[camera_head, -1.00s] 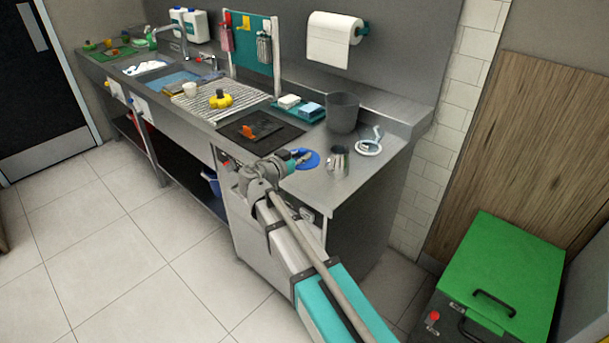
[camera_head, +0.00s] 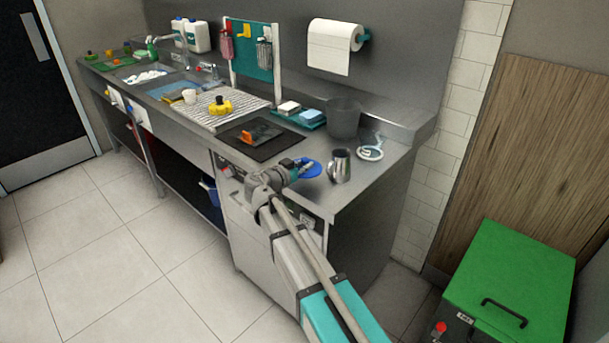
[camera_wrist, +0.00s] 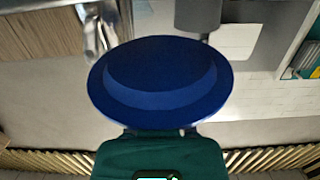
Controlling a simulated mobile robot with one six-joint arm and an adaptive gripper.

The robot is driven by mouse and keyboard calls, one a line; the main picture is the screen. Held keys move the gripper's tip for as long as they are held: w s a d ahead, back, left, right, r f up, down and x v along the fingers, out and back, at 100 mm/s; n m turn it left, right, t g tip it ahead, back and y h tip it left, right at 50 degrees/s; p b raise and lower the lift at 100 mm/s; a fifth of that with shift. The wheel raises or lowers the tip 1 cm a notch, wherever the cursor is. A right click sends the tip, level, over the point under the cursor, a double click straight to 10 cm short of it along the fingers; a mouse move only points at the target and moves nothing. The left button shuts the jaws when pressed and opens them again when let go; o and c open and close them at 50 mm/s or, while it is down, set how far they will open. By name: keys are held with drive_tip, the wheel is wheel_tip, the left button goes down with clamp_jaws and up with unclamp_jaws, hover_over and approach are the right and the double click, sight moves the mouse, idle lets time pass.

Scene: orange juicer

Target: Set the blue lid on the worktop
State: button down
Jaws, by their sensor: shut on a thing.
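The blue lid (camera_head: 313,170) is a round blue disc over the right end of the steel worktop (camera_head: 372,183), left of the metal mug (camera_head: 339,166). It fills the middle of the wrist view (camera_wrist: 160,72), with a raised round centre and a wide brim. My gripper (camera_head: 299,168) is shut on the lid's near edge; its dark green body (camera_wrist: 160,146) shows below the lid in the wrist view. The fingertips are hidden. I cannot tell whether the lid touches the worktop.
A grey bin (camera_head: 343,118) and a pale ring-shaped thing (camera_head: 370,153) stand behind and right of the mug. A black plate (camera_head: 259,139) with an orange piece lies to the left. Bare steel lies around the mug, up to the worktop's front edge.

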sight(305, 181)
drive_tip(key=shift+w+f+b, duration=0.5)
drive_tip(key=shift+f+b, duration=0.2)
drive_tip(key=shift+f, duration=0.05)
drive_tip(key=shift+s+f+b, duration=0.1)
drive_tip(key=shift+f+b, duration=1.2)
drive_tip(key=c, duration=0.5)
unclamp_jaws()
drive_tip(key=shift+c, duration=0.2)
drive_tip(key=shift+s, duration=0.1)
drive_tip(key=p+v, duration=0.1)
drive_tip(key=v, duration=1)
drive_tip(key=shift+s+a, duration=0.2)
drive_tip(key=shift+s, duration=0.1)
drive_tip(key=shift+r, duration=0.1)
